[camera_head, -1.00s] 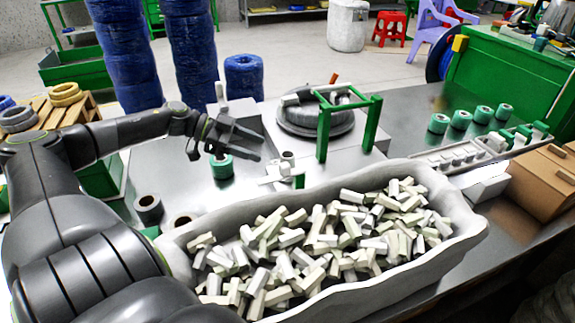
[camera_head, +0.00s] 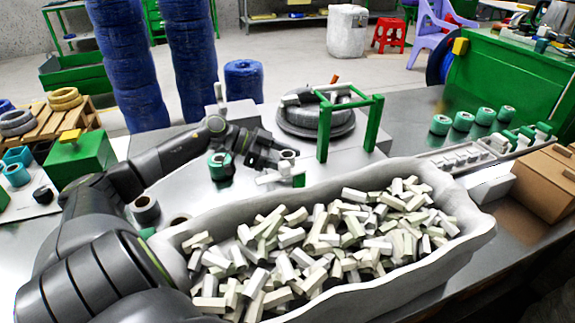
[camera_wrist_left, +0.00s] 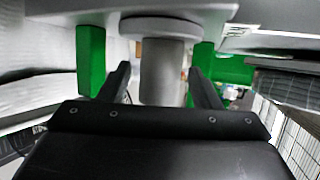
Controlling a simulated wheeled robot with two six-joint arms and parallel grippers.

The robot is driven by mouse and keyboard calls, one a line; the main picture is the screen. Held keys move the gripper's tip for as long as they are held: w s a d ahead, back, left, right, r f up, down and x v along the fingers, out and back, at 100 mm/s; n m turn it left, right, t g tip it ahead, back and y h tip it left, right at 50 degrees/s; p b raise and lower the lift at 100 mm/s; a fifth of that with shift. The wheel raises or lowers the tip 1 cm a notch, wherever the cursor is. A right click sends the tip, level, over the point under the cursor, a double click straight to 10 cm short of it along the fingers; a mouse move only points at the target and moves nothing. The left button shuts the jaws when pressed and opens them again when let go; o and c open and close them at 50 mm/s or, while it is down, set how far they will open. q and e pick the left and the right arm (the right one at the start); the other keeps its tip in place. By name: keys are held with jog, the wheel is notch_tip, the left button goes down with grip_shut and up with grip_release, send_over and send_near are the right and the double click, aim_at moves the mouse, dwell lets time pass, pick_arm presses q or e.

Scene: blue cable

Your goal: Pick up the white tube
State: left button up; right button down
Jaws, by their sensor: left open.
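The white tube (camera_wrist_left: 162,72) looks pale grey and round in the left wrist view, with a wider flange at one end. It stands between the two dark fingers of my left gripper (camera_head: 274,153), with gaps visible on both sides. In the head view the tube (camera_head: 288,155) is a small pale ring-ended piece at the fingertips, partly hidden by them. My left gripper is open and holds nothing. My right gripper is not in view.
A green frame (camera_head: 371,123) and a grey round spool (camera_head: 315,122) stand just beyond. A large white bin (camera_head: 462,222) of pale hexagonal pieces lies in front. A teal roll (camera_head: 221,166) sits close below the left wrist. Brown boxes (camera_head: 548,180) stand at right.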

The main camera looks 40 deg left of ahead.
pick_arm(q)
jog(key=shift+x, duration=0.8)
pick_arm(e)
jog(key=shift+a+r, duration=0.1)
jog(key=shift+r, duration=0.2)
pick_arm(q)
jog(key=shift+s, duration=0.1)
jog(key=c, duration=1)
jog(key=shift+r, duration=0.1)
jog(key=shift+c, duration=0.2)
